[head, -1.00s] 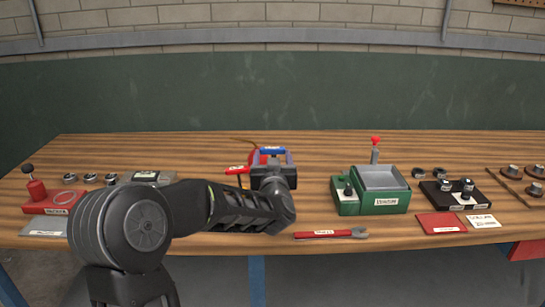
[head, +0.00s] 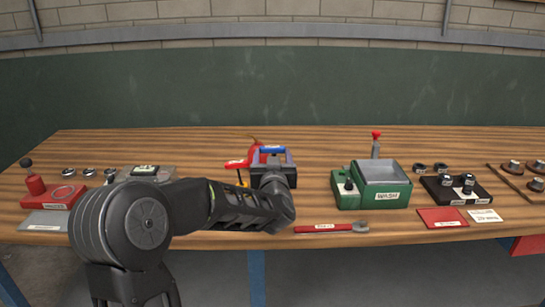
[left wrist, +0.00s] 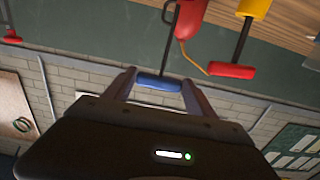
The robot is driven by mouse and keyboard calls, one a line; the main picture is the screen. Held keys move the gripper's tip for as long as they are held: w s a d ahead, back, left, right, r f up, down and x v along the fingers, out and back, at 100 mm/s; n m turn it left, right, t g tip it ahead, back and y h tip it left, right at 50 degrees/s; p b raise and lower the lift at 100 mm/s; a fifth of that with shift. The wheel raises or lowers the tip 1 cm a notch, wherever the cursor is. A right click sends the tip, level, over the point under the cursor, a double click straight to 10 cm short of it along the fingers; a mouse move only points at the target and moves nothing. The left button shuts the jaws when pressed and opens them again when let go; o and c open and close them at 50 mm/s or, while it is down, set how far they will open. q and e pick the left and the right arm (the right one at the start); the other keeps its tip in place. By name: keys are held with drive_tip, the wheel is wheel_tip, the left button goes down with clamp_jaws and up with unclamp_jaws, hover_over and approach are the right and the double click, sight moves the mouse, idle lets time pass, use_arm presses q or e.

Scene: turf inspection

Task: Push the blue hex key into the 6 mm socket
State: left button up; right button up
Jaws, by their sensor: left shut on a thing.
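The blue hex key (head: 272,149) shows as a blue handle in the head view, at the far end of my left gripper (head: 272,160). In the left wrist view its blue handle (left wrist: 158,83) lies crosswise between the two fingers of my left gripper (left wrist: 158,88), which is shut on it. Its dark shaft runs from the handle toward the top of that view. A red-handled key (head: 237,164) is just left of the gripper and also shows in the left wrist view (left wrist: 231,70). I cannot make out the 6 mm socket or the shaft's tip. My right gripper is out of view.
A yellow handle (left wrist: 254,8) and a red body (left wrist: 190,18) are close to the keys. A green box (head: 385,186) with a tray stands to the right. A red-handled wrench (head: 330,228) lies near the front edge. The wooden bench (head: 320,170) is bare between.

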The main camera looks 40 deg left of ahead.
use_arm(q)
drive_tip(key=shift+f+b, duration=1.95)
drive_tip(key=shift+f, duration=0.3)
drive_tip(key=o, duration=1.5)
drive_tip(key=shift+c, duration=0.2)
drive_tip(key=v, duration=0.7)
drive_tip(key=shift+s+d, duration=0.3)
